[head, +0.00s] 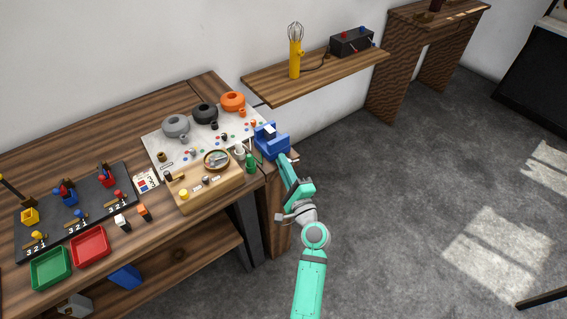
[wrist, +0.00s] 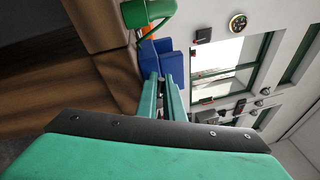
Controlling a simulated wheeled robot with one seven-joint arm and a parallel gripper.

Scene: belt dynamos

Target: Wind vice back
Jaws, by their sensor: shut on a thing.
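The blue vice (head: 272,146) stands at the right end of the wooden workbench, with a pale piece at its top. In the wrist view, part of the blue vice (wrist: 148,60) shows just beyond my fingertips. My gripper (head: 284,159) reaches in at the vice's front right side. In the wrist view, my gripper (wrist: 161,79) has its two green fingers close together against the vice, shut on its handle. The handle itself is hidden between the fingers, so its turn cannot be told.
A wooden tray (head: 207,195) with small parts lies further left. A wall shelf (head: 315,78) is behind. Open floor lies right.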

